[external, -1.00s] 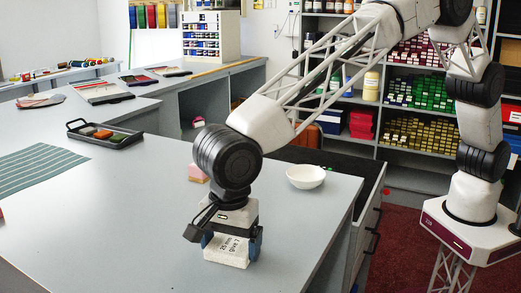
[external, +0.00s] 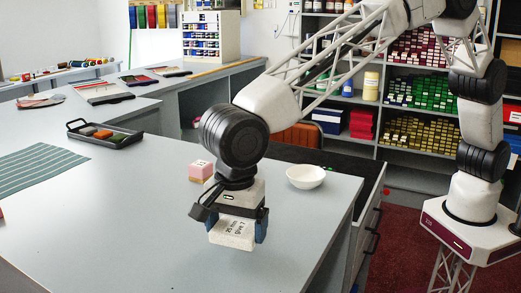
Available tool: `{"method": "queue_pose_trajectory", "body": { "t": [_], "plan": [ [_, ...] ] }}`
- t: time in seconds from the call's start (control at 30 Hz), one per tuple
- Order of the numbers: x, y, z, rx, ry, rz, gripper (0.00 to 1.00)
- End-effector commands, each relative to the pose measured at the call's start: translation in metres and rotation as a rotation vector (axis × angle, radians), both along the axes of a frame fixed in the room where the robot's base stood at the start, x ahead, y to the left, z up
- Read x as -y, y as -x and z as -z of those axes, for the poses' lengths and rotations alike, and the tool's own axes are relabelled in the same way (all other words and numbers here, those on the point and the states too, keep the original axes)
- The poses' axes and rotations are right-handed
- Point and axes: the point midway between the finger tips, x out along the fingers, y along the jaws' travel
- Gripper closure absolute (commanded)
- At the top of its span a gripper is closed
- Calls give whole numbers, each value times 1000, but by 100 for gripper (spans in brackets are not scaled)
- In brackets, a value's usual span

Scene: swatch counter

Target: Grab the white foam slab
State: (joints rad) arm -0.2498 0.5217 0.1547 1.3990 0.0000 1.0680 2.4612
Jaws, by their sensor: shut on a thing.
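The slab appears held a little above the grey counter (external: 150,240). Its upper part is hidden behind the gripper body.
A pink block with a pale top (external: 201,171) sits just behind my gripper. A white bowl (external: 306,177) stands to the right, near the counter's edge. A dark tray (external: 105,134) with several coloured blocks and a striped green cloth (external: 38,168) lie left. The front counter is clear.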

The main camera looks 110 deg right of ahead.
Motion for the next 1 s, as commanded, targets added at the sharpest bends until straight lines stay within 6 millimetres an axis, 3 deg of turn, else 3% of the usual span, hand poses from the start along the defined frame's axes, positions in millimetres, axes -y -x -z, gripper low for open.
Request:
{"method": "queue_pose_trajectory", "body": {
  "t": [0.7, 1.0],
  "plan": [
    [24, 96, -11, 3, 0, 0, 33],
    [32, 127, -14, 1, 0, 0, 33]
  ]
}}
